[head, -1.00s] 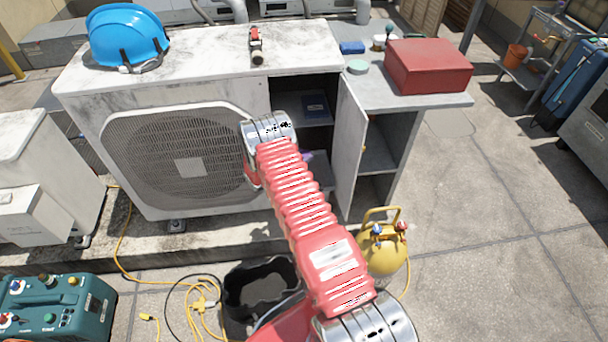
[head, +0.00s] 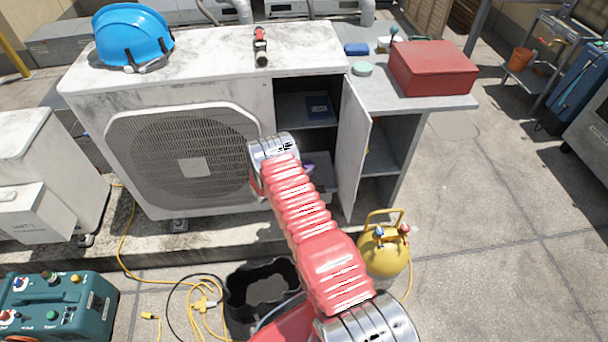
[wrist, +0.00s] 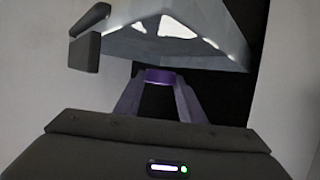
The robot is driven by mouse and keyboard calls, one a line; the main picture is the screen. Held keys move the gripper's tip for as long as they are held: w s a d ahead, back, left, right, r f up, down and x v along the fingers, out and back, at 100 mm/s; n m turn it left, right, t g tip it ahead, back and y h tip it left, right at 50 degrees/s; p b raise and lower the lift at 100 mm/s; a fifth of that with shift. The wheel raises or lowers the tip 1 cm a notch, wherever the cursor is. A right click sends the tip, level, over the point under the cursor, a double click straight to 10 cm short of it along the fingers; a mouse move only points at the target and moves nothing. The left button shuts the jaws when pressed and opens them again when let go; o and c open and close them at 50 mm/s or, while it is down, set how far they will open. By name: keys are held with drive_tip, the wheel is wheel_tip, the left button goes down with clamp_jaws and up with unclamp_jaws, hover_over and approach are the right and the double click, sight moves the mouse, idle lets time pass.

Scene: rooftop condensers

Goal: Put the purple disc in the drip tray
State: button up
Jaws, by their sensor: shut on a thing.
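In the wrist view my gripper (wrist: 158,88) is shut on the purple disc (wrist: 160,76), seen as a narrow purple band between the fingertips. In the head view my red arm reaches to the open cabinet bay beside the fan grille. My wrist hides most of the gripper there, and only a small purple patch (head: 308,165) shows beside the arm. A black open-topped container (head: 262,288) stands on the ground, partly behind my arm. It may be the drip tray; I cannot tell for sure.
A grey shelf (head: 300,112) with a dark blue box (head: 318,106) is inside the bay. The open door (head: 354,155) stands to the right of my wrist. A yellow cylinder (head: 384,255) is beside my arm, and yellow cable (head: 190,300) lies on the ground.

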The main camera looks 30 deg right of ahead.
drive_tip(key=shift+f, duration=2.1)
drive_tip(key=o, duration=0.8)
drive_tip(key=shift+c, duration=0.2)
drive_tip(key=shift+s+a+r, duration=0.1)
drive_tip(key=shift+a+r, duration=0.1)
drive_tip(key=shift+a, duration=0.1)
drive_tip(key=v, duration=1.1)
drive_tip(key=shift+a, duration=0.15)
